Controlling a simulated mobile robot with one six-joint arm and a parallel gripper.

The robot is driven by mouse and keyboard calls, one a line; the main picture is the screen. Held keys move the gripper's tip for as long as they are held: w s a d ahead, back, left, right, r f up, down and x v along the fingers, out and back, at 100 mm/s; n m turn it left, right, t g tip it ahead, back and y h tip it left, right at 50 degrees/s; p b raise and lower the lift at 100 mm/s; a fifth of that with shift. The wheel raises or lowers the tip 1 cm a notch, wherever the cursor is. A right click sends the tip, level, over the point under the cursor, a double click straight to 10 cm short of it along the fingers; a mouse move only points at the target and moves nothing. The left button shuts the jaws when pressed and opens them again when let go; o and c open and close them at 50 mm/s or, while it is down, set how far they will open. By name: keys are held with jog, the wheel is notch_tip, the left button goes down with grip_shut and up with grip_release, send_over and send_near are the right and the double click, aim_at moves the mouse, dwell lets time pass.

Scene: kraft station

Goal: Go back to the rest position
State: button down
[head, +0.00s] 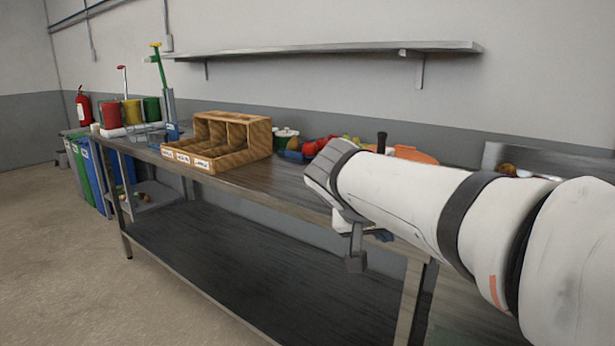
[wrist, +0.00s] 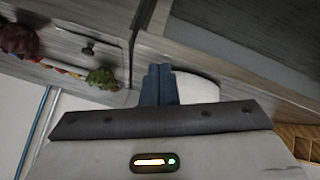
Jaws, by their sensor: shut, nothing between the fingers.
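My gripper shows in the wrist view (wrist: 160,80) with its two dark fingers together and nothing between them. In the head view my white arm reaches in from the right, over the front part of the metal table (head: 290,190). There the fingers are mostly hidden behind the wrist, so only a bit of dark blue shows below it. A white rounded thing (wrist: 198,88) lies beyond the fingers in the wrist view; I cannot tell what it is.
A wooden compartment box (head: 230,155) with labels stands on the table. Red, yellow and green cups (head: 131,112) stand at the far left end. Food items (head: 320,145) lie behind my arm. A shelf (head: 330,50) is on the wall. Open floor (head: 60,260) lies at left.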

jog(key=s+d+r+n+g+y+p, duration=0.1)
jog(key=s+g+y+p, duration=0.3)
jog(key=s+p, duration=1.3)
jog(key=shift+d+r+n+y+p, duration=0.25)
jog(key=shift+r+n+y+p, duration=0.3)
jog(key=shift+n+y, duration=0.35)
jog(key=c, duration=2.2)
grip_release()
